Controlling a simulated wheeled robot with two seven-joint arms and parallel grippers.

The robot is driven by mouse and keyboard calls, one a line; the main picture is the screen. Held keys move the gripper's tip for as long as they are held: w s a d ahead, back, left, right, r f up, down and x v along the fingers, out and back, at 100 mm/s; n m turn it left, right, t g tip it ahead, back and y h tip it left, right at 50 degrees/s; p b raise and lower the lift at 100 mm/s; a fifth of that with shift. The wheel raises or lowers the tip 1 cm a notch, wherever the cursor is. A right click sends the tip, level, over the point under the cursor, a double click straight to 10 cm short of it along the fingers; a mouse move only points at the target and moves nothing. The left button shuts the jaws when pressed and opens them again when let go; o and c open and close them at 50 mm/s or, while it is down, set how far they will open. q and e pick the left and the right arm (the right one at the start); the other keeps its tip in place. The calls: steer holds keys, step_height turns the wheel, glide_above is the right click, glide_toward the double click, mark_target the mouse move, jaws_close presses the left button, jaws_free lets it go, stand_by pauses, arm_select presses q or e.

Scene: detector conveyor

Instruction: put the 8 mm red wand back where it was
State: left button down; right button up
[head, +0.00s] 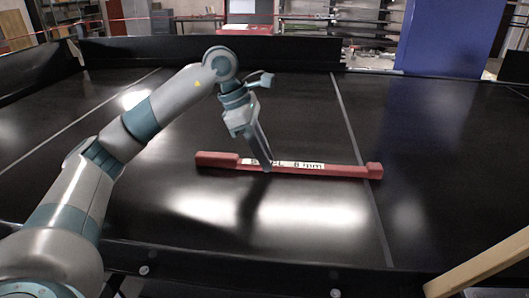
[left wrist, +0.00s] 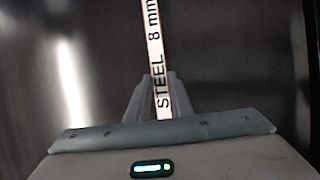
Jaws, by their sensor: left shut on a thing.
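The red wand (head: 345,171) is a long bar with thicker ends and a white label reading "STEEL 8 mm", partly covered in the head view. It lies crosswise over the black conveyor belt (head: 300,120). My left gripper (head: 267,167) comes down from above and is shut on the wand near its middle. In the left wrist view the wand's label (left wrist: 154,45) runs up from between the fingers (left wrist: 155,100). I cannot tell whether the wand touches the belt or hangs just above it. My right gripper is not in view.
A dark wall (head: 210,50) closes the far side of the belt, and a dark rail (head: 220,262) runs along the near side. A pale wooden bar (head: 480,266) enters at the lower right. A blue panel (head: 453,38) stands behind. The belt around the wand is clear.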

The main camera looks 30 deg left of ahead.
arm_select(q)
steer(key=shift+f, duration=0.1)
steer(key=c, duration=1.6)
jaws_free()
steer(key=shift+o, duration=0.2)
steer(key=shift+a+r+b, duration=0.2)
steer(key=shift+r+b, duration=0.1)
steer(key=shift+r, duration=0.35)
steer(key=b+v, duration=0.2)
steer(key=v, duration=0.8)
steer(key=shift+s+r, duration=0.15)
steer(key=shift+r, duration=0.25)
